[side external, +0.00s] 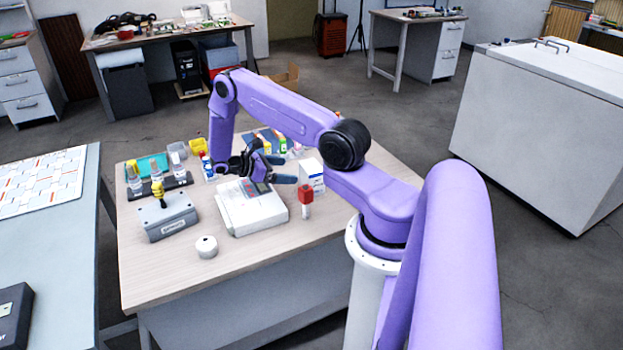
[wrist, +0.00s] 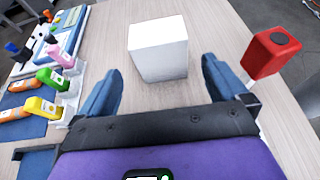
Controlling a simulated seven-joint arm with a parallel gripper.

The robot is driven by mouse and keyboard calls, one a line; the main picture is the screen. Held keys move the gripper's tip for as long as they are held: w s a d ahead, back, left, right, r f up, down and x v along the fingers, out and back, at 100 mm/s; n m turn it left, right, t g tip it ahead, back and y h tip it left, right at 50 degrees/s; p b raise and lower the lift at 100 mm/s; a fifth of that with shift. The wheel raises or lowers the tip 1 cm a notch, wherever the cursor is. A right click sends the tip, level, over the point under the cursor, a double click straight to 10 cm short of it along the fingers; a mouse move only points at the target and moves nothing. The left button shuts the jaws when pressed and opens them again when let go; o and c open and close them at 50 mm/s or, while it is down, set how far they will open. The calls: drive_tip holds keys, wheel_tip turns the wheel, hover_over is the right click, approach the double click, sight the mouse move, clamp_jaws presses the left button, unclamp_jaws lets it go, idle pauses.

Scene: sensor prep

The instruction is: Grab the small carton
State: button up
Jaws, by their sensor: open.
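The small carton is a white box. In the wrist view the carton (wrist: 158,50) stands upright on the table, just beyond and between the fingertips. In the side view the carton (side external: 312,176) stands near the right part of the table, with blue print on its face. My gripper (wrist: 160,82) has two blue fingers spread wide, one on each side of the carton's near end, with nothing between them. In the side view my gripper (side external: 275,170) is low over the table, to the left of the carton; the arm partly hides it.
A red-capped bottle (wrist: 271,52) stands close to the right finger. A rack with several colored bottles (wrist: 48,85) is at the left. In the side view a white scale-like device (side external: 250,212), a grey box (side external: 170,218) and a white roll (side external: 206,247) share the wooden table.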

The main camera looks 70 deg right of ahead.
sight(314, 173)
drive_tip(key=x, duration=1.1)
drive_tip(key=shift+s+d+f, duration=0.1)
drive_tip(key=shift+d+f, duration=0.05)
drive_tip(key=c, duration=0.8)
